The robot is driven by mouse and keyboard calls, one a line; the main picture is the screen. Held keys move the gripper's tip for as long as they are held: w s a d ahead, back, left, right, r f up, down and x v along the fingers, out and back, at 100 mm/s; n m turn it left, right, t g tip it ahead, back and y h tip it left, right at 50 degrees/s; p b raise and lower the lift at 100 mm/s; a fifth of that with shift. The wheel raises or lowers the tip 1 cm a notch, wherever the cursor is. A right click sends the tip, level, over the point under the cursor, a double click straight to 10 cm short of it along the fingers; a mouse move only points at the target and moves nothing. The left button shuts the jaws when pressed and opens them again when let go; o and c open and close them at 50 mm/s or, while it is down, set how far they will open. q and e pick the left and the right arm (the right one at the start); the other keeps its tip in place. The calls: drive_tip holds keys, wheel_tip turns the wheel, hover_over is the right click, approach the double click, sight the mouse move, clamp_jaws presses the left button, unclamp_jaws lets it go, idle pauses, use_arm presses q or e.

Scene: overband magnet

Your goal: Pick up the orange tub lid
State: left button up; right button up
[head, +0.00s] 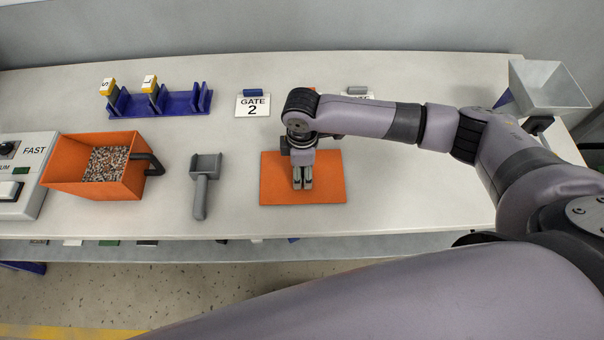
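The orange tub lid (330,185) is a flat orange rectangle in the middle of the head view, over the pale bench near its front edge. My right gripper (303,187) points down over the middle of the lid. Its two fingers are close together with only a narrow gap, and their tips appear at or just above the lid. Any grip part on the lid is hidden by the fingers, so I cannot tell whether they hold it. The lid looks level; I cannot tell whether it rests on the bench. My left gripper is not in view.
An orange tub (75,187) of mixed granules with a dark handle stands at left, beside a control box (33,165). A grey scoop-like tool (204,185) lies left of the lid. Behind are a blue rack (180,103), a GATE 2 sign (252,106) and a grey hopper (548,85).

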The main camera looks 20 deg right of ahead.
clamp_jaws()
idle(0.4)
